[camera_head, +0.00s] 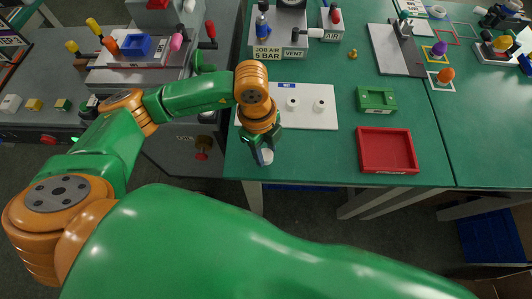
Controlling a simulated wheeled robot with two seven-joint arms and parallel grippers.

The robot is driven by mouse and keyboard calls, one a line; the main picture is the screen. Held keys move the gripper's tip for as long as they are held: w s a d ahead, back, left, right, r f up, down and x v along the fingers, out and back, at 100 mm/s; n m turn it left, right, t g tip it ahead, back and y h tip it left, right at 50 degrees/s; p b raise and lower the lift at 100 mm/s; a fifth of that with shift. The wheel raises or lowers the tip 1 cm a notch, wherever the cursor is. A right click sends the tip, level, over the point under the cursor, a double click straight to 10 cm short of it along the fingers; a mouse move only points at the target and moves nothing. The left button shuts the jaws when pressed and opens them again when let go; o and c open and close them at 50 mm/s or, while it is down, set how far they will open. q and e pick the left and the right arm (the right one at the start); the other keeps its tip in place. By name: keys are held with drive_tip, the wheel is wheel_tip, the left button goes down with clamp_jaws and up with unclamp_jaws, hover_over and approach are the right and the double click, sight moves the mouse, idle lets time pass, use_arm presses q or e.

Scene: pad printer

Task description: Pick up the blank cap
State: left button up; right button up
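My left gripper (265,155) points down near the front left edge of the green table, just off the white mat's lower left part. A small whitish round piece, which looks like a cap (267,157), shows at its fingertips. The fingers partly cover it, and I cannot tell whether they grip it or only stand around it. Two more white caps, a left one (292,103) and a right one (319,105), stand apart on the white mat (308,121), right of the gripper. My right gripper is not in view.
A red tray (387,172) and a green fixture block (376,98) lie to the right on the table. The air unit with gauge (291,4) stands behind the mat. A grey machine (150,65) with coloured knobs is at left. Bare table lies between mat and red tray.

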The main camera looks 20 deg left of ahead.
sight(268, 155)
use_arm(q)
clamp_jaws()
drive_tip(key=shift+w, duration=0.1)
drive_tip(key=shift+r, duration=0.35)
wheel_tip(268, 155, up, 3)
drive_tip(key=shift+f, duration=0.15)
drive_tip(key=w+d+r, duration=0.2)
drive_tip(key=w+r, duration=0.7)
drive_tip(key=w, duration=0.4)
drive_tip(key=shift+w+d+r+b, duration=0.3)
drive_tip(key=shift+w+d+b, duration=0.05)
drive_tip(key=shift+b, duration=0.1)
